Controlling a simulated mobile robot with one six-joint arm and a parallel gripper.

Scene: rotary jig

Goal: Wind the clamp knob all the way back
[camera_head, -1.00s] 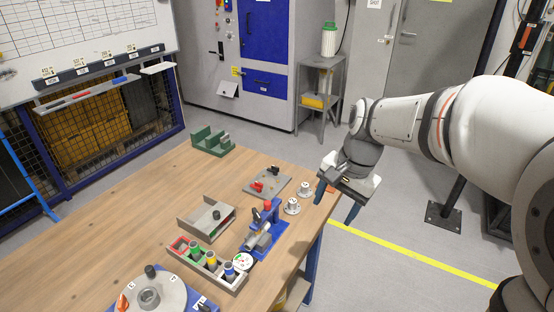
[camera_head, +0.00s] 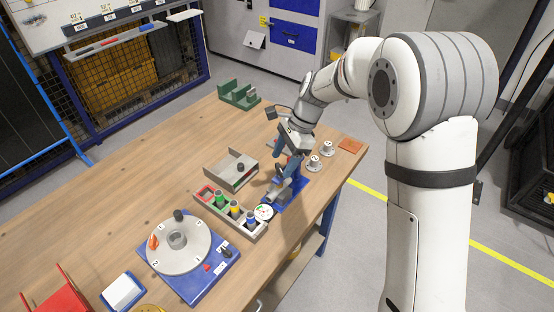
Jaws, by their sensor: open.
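A round grey disc (camera_head: 165,256) sits on a blue base (camera_head: 205,283) at the front of the bench. It carries a grey central cylinder (camera_head: 177,239), a black knob (camera_head: 178,215) and an orange part (camera_head: 153,242). A dark knob (camera_head: 227,252) stands on the base's right corner. Farther back right is a blue fixture (camera_head: 299,190) with a grey cylinder (camera_head: 281,195). I cannot tell for sure which part is the clamp knob. My gripper (camera_head: 288,160) is open, pointing down over the blue fixture. It hides the fixture's upper part, and contact cannot be made out.
A tray with coloured cylinders (camera_head: 212,201) and a grey open box (camera_head: 218,173) stand left of the fixture. Two flanged metal parts (camera_head: 314,163) stand close on its right. A green holder (camera_head: 238,100) is farther back.

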